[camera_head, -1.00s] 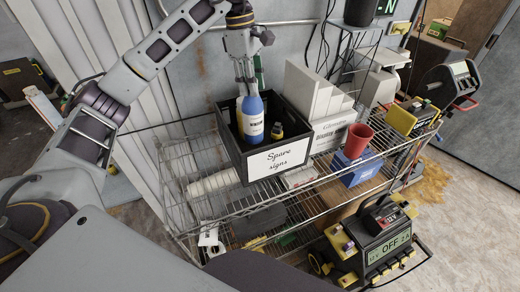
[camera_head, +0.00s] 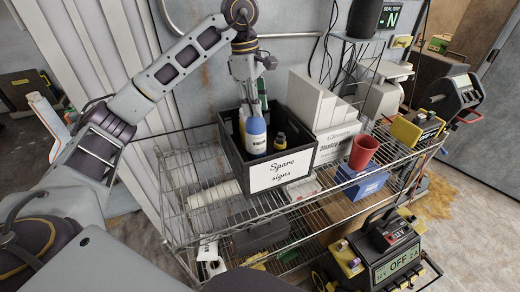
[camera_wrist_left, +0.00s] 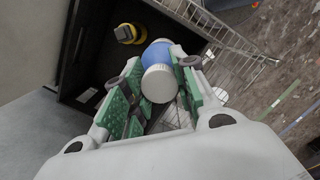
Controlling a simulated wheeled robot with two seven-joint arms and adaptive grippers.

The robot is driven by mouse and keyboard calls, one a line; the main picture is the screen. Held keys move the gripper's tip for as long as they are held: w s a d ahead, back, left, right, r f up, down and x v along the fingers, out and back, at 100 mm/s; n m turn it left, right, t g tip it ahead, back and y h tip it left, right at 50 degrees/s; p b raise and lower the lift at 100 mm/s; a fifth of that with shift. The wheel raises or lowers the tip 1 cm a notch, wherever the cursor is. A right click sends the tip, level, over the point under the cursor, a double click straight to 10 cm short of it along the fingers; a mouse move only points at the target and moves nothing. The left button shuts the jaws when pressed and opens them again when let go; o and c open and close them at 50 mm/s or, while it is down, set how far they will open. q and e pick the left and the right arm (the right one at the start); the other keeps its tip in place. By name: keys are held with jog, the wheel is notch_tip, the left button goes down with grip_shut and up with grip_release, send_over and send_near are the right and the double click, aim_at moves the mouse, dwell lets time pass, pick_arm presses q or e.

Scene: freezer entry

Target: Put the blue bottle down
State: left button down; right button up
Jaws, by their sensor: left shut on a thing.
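The blue bottle (camera_head: 256,136) has a white label and stands roughly upright inside the black box marked "Spare signs" (camera_head: 283,172). My left gripper (camera_head: 254,108) comes from above and is shut on the upper end of the bottle. In the left wrist view the bottle (camera_wrist_left: 156,62) shows its white cap between the green-padded fingers (camera_wrist_left: 160,83). My right gripper is out of view.
A small yellow and black item (camera_head: 280,141) sits in the box beside the bottle. The shelf left of the box is partly bare.

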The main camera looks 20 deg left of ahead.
aim_at(253, 119)
pick_arm(q)
jog(key=shift+f, duration=3.15)
jog(key=shift+f, duration=1.85)
jog(key=c, duration=1.1)
grip_release()
jog(key=shift+a+r, duration=0.2)
jog(key=shift+r, duration=1.05)
jog(key=shift+a+r, duration=0.15)
jog(key=shift+r, duration=1.1)
jog(key=shift+s+a+r, duration=0.1)
jog(key=shift+a+r, duration=0.05)
jog(key=shift+r, duration=1.05)
jog(key=shift+w+a+r, duration=0.1)
jog(key=shift+a+r, duration=0.1)
jog(key=shift+r, duration=0.95)
jog(key=shift+s+a+r, duration=0.1)
jog(key=shift+a+r, duration=0.05)
jog(key=shift+r, duration=1.05)
